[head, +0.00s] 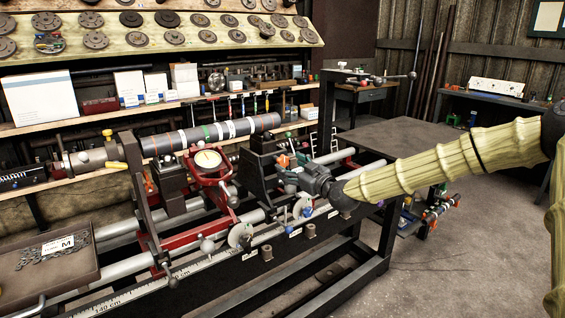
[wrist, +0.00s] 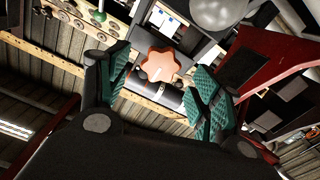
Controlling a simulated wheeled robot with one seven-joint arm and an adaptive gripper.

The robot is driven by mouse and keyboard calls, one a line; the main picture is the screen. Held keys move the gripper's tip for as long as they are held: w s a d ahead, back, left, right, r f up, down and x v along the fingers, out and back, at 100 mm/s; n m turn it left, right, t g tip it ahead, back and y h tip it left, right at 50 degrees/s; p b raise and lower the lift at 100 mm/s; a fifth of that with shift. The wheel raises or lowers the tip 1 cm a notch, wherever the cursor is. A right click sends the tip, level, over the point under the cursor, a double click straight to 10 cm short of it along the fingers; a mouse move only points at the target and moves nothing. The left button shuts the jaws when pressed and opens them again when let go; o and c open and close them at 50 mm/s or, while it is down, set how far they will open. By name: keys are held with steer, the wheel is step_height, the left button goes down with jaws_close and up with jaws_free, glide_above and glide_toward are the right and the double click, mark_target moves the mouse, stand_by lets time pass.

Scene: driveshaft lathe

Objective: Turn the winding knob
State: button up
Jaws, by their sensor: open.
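The winding knob looks to be the orange lobed knob (wrist: 159,63) near the upper middle of the wrist view, its round face turned towards the camera. My gripper (wrist: 161,78) is open, with one green-padded finger on each side of the knob in that view. I cannot tell how far the knob is from the fingertips, and no contact shows. In the head view my gripper (head: 287,173) is at the lathe, beside the black stand. A small orange patch, probably the knob, shows at the fingers there (head: 283,160), mostly hidden.
The grey driveshaft (head: 213,133) lies along the lathe behind a red dial gauge frame (head: 208,160). Small levers and discs (head: 241,236) line the front rail below my gripper. A parts tray (head: 45,275) is at left. A bare table (head: 400,131) stands behind my arm.

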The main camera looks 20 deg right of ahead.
mark_target(285, 162)
steer(key=shift+x, duration=2.65)
steer(key=c, duration=1.1)
